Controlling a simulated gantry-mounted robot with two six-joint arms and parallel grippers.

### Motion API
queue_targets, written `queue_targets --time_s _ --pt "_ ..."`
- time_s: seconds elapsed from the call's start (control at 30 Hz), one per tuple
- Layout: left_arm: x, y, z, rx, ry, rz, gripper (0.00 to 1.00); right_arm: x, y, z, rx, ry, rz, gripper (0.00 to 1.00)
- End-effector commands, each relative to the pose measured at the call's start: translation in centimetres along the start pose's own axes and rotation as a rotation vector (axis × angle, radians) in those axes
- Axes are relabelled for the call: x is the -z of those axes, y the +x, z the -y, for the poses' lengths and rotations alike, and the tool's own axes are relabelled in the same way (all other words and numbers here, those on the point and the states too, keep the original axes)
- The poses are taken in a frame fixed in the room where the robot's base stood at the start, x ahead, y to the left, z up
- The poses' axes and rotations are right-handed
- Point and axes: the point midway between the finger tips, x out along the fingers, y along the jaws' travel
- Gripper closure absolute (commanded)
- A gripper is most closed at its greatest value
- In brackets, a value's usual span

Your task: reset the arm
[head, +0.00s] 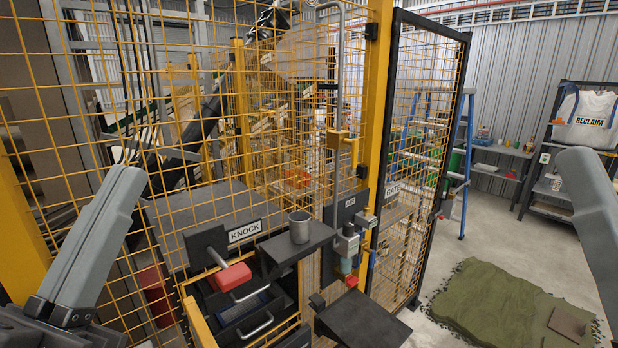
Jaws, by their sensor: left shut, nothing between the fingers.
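My left gripper (126,178) rises from the lower left corner, in front of the yellow mesh fence. Its two long grey fingers lie side by side, shut and empty. It touches nothing that I can make out. On the right edge a grey part of my right arm's end (592,205) comes in, cut off by the frame. Whether its fingers are open or shut does not show.
A yellow mesh fence (375,110) with an open black-framed gate (460,120) stands ahead. A KNOCK station with a red-headed mallet (232,277) and a metal cup (299,227) is at centre.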

Motion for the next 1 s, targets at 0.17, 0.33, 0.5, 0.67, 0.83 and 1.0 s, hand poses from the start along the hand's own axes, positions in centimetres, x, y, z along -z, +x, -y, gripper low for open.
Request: queue_targets --time_s 0.17,0.33,0.5,0.67,0.83,1.0 --pt "7.1 -0.5 3.5 0.158 -0.037 -0.073 1.0 1.6 1.8 0.0 0.0 0.0 0.002 0.5" --pt "11.8 4.1 4.3 0.154 -0.033 -0.071 1.0 6.2 6.7 0.0 0.0 0.0 -0.001 0.5" --pt "15.8 7.9 5.1 0.153 -0.032 -0.069 1.0 10.0 10.8 0.0 0.0 0.0 -0.001 0.5" --pt "17.1 9.2 5.3 0.153 -0.032 -0.068 1.0 11.3 12.2 0.0 0.0 0.0 0.0 0.5" --pt "16.9 8.9 5.3 0.153 -0.031 -0.068 1.0 11.0 12.0 0.0 0.0 0.0 0.001 0.5" --pt "16.8 8.9 5.3 0.153 -0.031 -0.069 1.0 11.0 11.9 0.0 0.0 0.0 0.001 0.5"
